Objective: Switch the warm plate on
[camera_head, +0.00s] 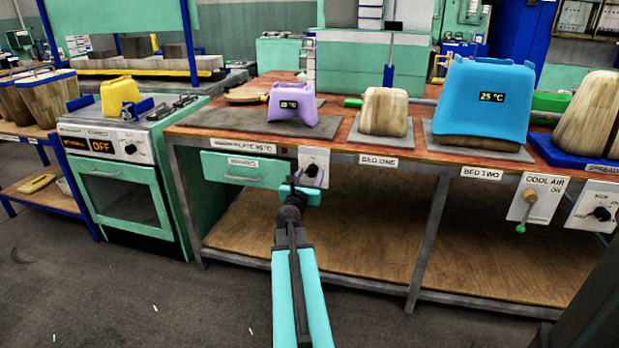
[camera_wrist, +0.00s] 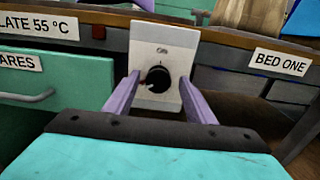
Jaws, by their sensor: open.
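The warm plate (camera_head: 222,119) is a dark slab at the left of the bench, above a label ending in "PLATE 55 °C". A white panel (camera_head: 319,158) on the bench front carries a round black knob (camera_head: 311,170). In the wrist view the knob (camera_wrist: 157,79) sits at the middle, its light mark towards the lower left; small lettering above it is blurred. My gripper (camera_head: 300,186) is in front of the panel. Its purple fingers (camera_wrist: 159,84) are open, one on each side of the knob, with visible gaps; whether they reach its depth is unclear.
A purple form with a small display (camera_head: 291,104) stands on the plate. A green drawer (camera_head: 245,171) is left of the panel; the BED ONE label (camera_head: 378,161) is right. A "COOL AIR" lever panel (camera_head: 537,199) is further right. An oven (camera_head: 118,180) showing "OFF" stands left. Floor in front is clear.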

